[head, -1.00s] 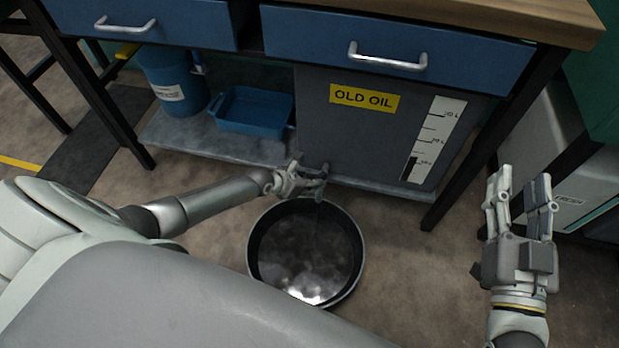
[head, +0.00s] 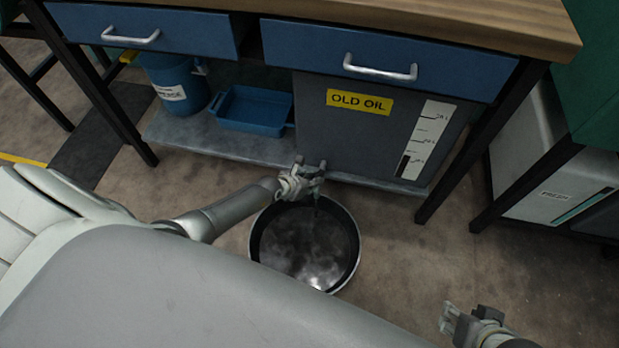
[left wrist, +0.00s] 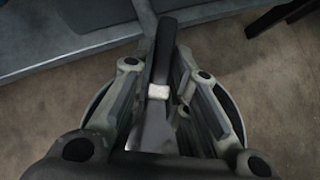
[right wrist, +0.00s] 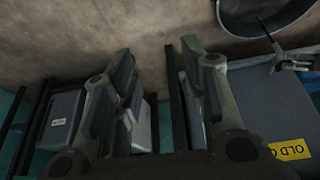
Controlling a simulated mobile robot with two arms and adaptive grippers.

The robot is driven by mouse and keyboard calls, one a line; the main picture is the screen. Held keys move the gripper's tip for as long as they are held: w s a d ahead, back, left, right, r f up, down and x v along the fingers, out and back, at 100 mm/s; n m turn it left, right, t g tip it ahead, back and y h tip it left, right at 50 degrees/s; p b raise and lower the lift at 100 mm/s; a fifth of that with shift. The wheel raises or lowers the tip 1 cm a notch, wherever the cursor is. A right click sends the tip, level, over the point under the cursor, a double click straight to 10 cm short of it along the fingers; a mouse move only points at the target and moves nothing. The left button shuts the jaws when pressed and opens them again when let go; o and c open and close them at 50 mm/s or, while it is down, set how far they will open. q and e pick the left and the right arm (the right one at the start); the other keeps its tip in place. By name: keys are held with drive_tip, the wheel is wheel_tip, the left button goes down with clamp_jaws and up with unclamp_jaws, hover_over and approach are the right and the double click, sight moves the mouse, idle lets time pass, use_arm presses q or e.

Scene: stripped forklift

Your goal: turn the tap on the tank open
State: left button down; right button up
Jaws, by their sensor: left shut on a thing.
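The grey tank (head: 345,140) with the yellow OLD OIL label stands on the shelf under the bench. My left gripper (head: 311,170) is at its lower left front, over the far edge of the pan. In the left wrist view its fingers are closed around a dark lever, the tap (left wrist: 162,50), with a pale block on it. The tap's body is mostly hidden by the fingers in the head view. A thin dark strip shows below the gripper; I cannot tell if it is oil or spout. My right gripper (right wrist: 160,65) is open and empty, away at the lower right.
A round black pan (head: 300,250) with dark, shiny contents stands on the floor below the tap. A blue tray (head: 253,125) and a blue bucket (head: 172,85) are on the shelf left of the tank. A FRESH container (head: 550,190) stands right. Floor between is clear.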

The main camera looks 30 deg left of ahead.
use_arm(q)
drive_tip(key=shift+s+d, duration=0.1)
drive_tip(key=shift+d, duration=0.05)
drive_tip(key=shift+d+n+y+p, duration=0.15)
drive_tip(key=shift+n+y+p, duration=0.3)
drive_tip(key=shift+p, duration=0.7)
drive_tip(key=shift+d+n+y+p, duration=0.4)
drive_tip(key=shift+n+y+p, duration=0.3)
drive_tip(key=shift+n+p, duration=0.35)
drive_tip(key=shift+d+n+y+p, duration=0.35)
drive_tip(key=shift+n+y+p, duration=0.4)
drive_tip(key=shift+p, duration=0.5)
drive_tip(key=shift+d+n+y, duration=0.2)
drive_tip(key=shift+n+y, duration=0.2)
drive_tip(key=shift+n, duration=0.25)
use_arm(e)
wheel_tip(320, 180, down, 16)
drive_tip(key=s+g, duration=0.2)
drive_tip(key=shift+s+d+f, duration=0.15)
drive_tip(key=shift+f, duration=0.3)
use_arm(q)
drive_tip(key=shift+d, duration=0.1)
